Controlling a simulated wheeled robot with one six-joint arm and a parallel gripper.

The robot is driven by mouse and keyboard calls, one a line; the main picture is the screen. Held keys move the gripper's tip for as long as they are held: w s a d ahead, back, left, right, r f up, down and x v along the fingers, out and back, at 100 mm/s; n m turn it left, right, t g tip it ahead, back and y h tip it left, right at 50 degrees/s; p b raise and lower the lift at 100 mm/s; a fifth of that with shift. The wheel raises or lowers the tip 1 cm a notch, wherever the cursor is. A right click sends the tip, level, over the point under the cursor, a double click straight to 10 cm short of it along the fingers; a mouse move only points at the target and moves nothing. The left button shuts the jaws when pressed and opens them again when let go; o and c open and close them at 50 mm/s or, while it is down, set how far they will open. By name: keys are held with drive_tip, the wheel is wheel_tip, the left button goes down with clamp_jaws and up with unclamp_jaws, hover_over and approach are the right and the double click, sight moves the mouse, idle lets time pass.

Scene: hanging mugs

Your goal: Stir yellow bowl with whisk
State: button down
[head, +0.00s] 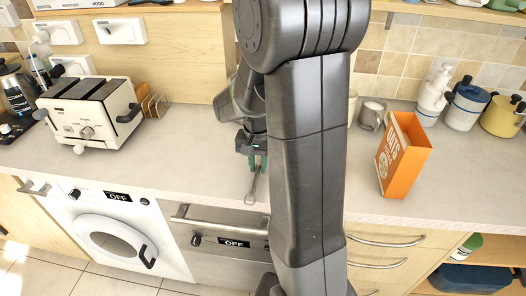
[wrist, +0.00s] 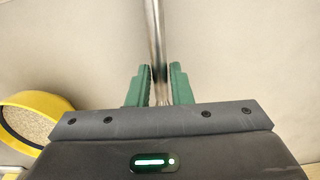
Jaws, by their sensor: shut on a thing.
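My gripper (head: 253,163) is shut on a thin metal rod, which I take for the whisk's handle (wrist: 155,35). In the wrist view the green fingers (wrist: 159,84) close on it from both sides. In the head view the whisk (head: 252,188) points down over the front of the counter; its head is not clear. The yellow bowl (wrist: 62,104) shows in the wrist view at the left, partly cut off, with grainy beige contents. The whisk is outside the bowl, to its right. The bowl is not seen in the head view, where my arm covers the middle.
A toaster (head: 88,112) stands at the left of the counter (head: 190,160). An orange box (head: 404,158) and a cup (head: 371,116) stand at the right. Lidded jars (head: 465,108) line the back right. The counter's front left is clear.

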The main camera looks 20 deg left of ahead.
drive_tip(key=shift+r+p, duration=1.6)
drive_tip(key=shift+r, duration=0.75)
drive_tip(key=shift+f, duration=0.1)
drive_tip(key=c, duration=2)
unclamp_jaws()
clamp_jaws()
wheel_tip(320, 180, up, 12)
drive_tip(key=p, duration=0.9)
wheel_tip(320, 180, up, 10)
drive_tip(key=b, duration=0.1)
hover_over(258, 165)
drive_tip(key=shift+d, duration=0.1)
